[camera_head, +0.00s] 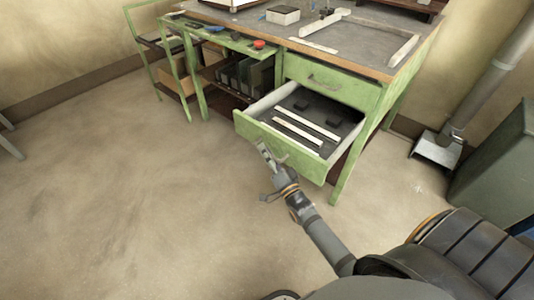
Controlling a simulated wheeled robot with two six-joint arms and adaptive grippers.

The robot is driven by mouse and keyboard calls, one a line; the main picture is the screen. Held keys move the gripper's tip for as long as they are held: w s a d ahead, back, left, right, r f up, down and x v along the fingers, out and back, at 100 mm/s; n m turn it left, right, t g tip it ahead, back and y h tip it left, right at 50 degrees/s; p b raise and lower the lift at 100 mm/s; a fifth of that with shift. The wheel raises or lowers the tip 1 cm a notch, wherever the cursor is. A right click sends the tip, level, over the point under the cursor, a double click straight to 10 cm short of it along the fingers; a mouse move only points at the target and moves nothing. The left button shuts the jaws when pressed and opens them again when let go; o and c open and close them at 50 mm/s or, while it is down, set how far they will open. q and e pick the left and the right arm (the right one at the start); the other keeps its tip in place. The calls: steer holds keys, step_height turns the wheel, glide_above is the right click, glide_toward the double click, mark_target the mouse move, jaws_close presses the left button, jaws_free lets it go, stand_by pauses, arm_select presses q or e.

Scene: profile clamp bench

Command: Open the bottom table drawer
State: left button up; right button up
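The bottom drawer (262,133) of the green table is pulled out, its green front standing well forward of the table. Inside lie pale strips (298,129) and small dark blocks on a dark floor. The handle shows only in part, near the middle of the drawer front (304,161). My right gripper (263,150) reaches up from below to the drawer front, its fingertips close to the handle. I cannot tell whether it touches the handle or whether its fingers are shut. My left gripper is not in view.
The upper drawer (331,82) is shut above the open one. The tabletop (352,41) holds pale profiles and a small box. A green cabinet (502,165) and a pipe stand at the right. The floor (120,190) at left is clear.

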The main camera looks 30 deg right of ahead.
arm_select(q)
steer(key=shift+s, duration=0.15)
arm_select(e)
steer(key=v, duration=1.2)
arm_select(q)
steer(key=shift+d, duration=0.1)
